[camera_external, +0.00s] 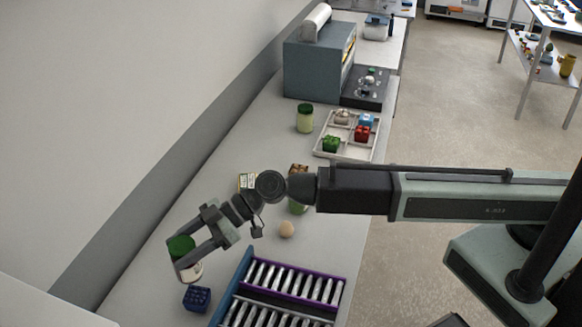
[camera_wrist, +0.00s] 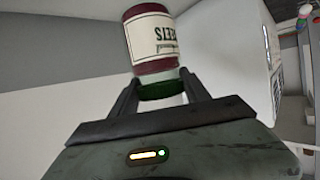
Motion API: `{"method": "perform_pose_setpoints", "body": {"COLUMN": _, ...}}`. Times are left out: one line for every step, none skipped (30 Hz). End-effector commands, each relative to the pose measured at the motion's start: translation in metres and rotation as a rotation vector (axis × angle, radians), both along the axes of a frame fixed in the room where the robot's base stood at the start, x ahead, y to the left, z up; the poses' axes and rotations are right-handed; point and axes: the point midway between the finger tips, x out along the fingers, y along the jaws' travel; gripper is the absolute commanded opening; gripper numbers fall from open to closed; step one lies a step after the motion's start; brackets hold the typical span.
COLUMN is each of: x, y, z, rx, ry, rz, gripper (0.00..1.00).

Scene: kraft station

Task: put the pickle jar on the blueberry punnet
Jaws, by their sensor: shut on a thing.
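My gripper (camera_external: 188,260) is shut on a jar with a green lid (camera_external: 181,245) at the lower left of the external view. In the wrist view the jar (camera_wrist: 152,38) shows dark red contents and a white label, upside down, whose visible letters end in "EETS". The jar is held in the air, somewhat tilted in the external view. A small dark blue punnet (camera_external: 197,299), which looks like the blueberry punnet, sits on the counter just below the jar in the picture. A gap shows between them. The punnet is not seen in the wrist view.
A purple-edged rack (camera_external: 285,283) of silvery pieces stands right of the punnet. A round beige item (camera_external: 286,229) lies behind it. Partly hidden items stand behind my arm. Farther back are another green-lidded jar (camera_external: 305,119) and a divided tray (camera_external: 323,153). A wall runs along the left.

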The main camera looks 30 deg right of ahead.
Motion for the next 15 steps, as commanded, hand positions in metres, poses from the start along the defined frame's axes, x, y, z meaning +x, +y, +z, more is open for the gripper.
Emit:
{"method": "perform_pose_setpoints", "body": {"x": 0.001, "y": 0.000, "z": -0.005, "rx": 0.001, "ry": 0.001, "rz": -0.001, "gripper": 0.00}}
{"method": "perform_pose_setpoints", "body": {"x": 0.001, "y": 0.000, "z": -0.008, "rx": 0.001, "ry": 0.001, "rz": -0.001, "gripper": 0.00}}
{"method": "perform_pose_setpoints", "body": {"x": 0.001, "y": 0.000, "z": -0.015, "rx": 0.001, "ry": 0.001, "rz": -0.001, "gripper": 0.00}}
{"method": "perform_pose_setpoints", "body": {"x": 0.001, "y": 0.000, "z": -0.020, "rx": 0.001, "ry": 0.001, "rz": -0.001, "gripper": 0.00}}
{"method": "perform_pose_setpoints", "body": {"x": 0.001, "y": 0.000, "z": -0.026, "rx": 0.001, "ry": 0.001, "rz": -0.001, "gripper": 0.00}}
{"method": "perform_pose_setpoints", "body": {"x": 0.001, "y": 0.000, "z": -0.034, "rx": 0.001, "ry": 0.001, "rz": -0.001, "gripper": 0.00}}
{"method": "perform_pose_setpoints", "body": {"x": 0.001, "y": 0.000, "z": -0.039, "rx": 0.001, "ry": 0.001, "rz": -0.001, "gripper": 0.00}}
{"method": "perform_pose_setpoints", "body": {"x": 0.001, "y": 0.000, "z": -0.042, "rx": 0.001, "ry": 0.001, "rz": -0.001, "gripper": 0.00}}
{"method": "perform_pose_setpoints", "body": {"x": 0.001, "y": 0.000, "z": -0.045, "rx": 0.001, "ry": 0.001, "rz": -0.001, "gripper": 0.00}}
{"method": "perform_pose_setpoints", "body": {"x": 0.001, "y": 0.000, "z": -0.044, "rx": 0.001, "ry": 0.001, "rz": -0.001, "gripper": 0.00}}
{"method": "perform_pose_setpoints", "body": {"x": 0.001, "y": 0.000, "z": -0.043, "rx": 0.001, "ry": 0.001, "rz": -0.001, "gripper": 0.00}}
{"method": "perform_pose_setpoints", "body": {"x": 0.001, "y": 0.000, "z": -0.042, "rx": 0.001, "ry": 0.001, "rz": -0.001, "gripper": 0.00}}
{"method": "perform_pose_setpoints", "body": {"x": 0.001, "y": 0.000, "z": -0.043, "rx": 0.001, "ry": 0.001, "rz": -0.001, "gripper": 0.00}}
{"method": "perform_pose_setpoints", "body": {"x": 0.001, "y": 0.000, "z": -0.046, "rx": 0.001, "ry": 0.001, "rz": -0.001, "gripper": 0.00}}
{"method": "perform_pose_setpoints", "body": {"x": 0.001, "y": -0.001, "z": -0.051, "rx": 0.001, "ry": 0.001, "rz": -0.001, "gripper": 0.00}}
